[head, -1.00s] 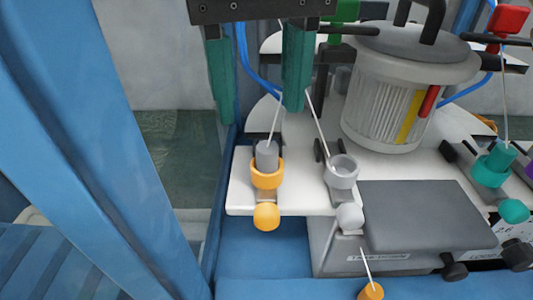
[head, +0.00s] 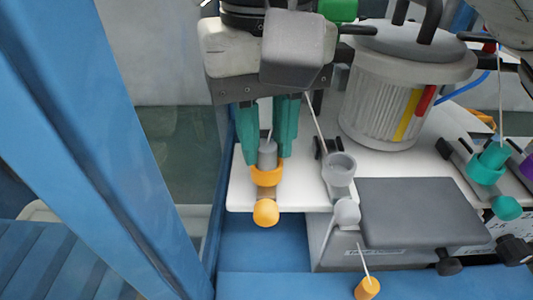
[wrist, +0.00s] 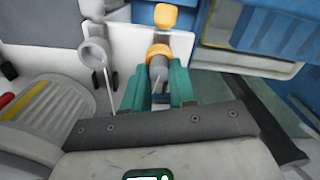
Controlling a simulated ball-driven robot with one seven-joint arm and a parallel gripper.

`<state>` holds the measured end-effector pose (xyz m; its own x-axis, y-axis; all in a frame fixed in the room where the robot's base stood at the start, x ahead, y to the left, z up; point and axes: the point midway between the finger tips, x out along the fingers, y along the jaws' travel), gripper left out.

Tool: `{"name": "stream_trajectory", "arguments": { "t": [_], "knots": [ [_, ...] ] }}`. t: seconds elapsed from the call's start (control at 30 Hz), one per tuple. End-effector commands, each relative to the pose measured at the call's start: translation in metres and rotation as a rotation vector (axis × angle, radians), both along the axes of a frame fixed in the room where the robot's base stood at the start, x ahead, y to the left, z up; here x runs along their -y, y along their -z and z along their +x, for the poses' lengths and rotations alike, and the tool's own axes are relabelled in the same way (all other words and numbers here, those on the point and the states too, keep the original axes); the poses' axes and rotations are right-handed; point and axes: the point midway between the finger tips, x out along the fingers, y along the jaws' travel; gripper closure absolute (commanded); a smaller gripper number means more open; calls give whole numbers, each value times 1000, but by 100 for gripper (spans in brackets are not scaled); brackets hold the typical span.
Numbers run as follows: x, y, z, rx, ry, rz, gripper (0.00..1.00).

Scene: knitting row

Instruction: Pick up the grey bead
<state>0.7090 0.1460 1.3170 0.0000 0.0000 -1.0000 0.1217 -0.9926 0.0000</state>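The grey bead (head: 267,153) is a small grey cylinder with a thin pale rod or thread rising from it. It sits upright in an orange cup (head: 267,177) at the front left of the white plate. My gripper (head: 268,150) points down over it, its two teal fingers on either side of the bead and apparently closed against it. In the wrist view the bead (wrist: 157,68) lies between the fingertips (wrist: 160,80), with only about its own width between them. The bead's lower part is hidden in the cup.
A grey cup (head: 340,167) with a thin rod stands just to the right. A ribbed grey canister (head: 385,105) is behind it. A dark grey flat block (head: 420,212) lies front right. A blue post (head: 110,150) stands on the left. A teal cup (head: 487,172) is farther right.

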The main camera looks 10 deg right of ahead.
Motion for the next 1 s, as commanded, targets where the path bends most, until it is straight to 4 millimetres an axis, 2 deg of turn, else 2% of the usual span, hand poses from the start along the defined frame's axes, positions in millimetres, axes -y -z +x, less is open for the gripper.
{"name": "stream_trajectory", "arguments": {
  "t": [0.03, 0.27, 0.57, 0.77, 1.0],
  "knots": [
    [0, 0, 0, 0, 0, 0, 80],
    [0, 0, 0, 0, 0, 0, 100],
    [0, -2, 0, 1, 0, 0, 100],
    [0, -27, 0, 3, 1, 0, 100],
    [0, -74, 0, 3, 2, -1, 100]
  ]
}}
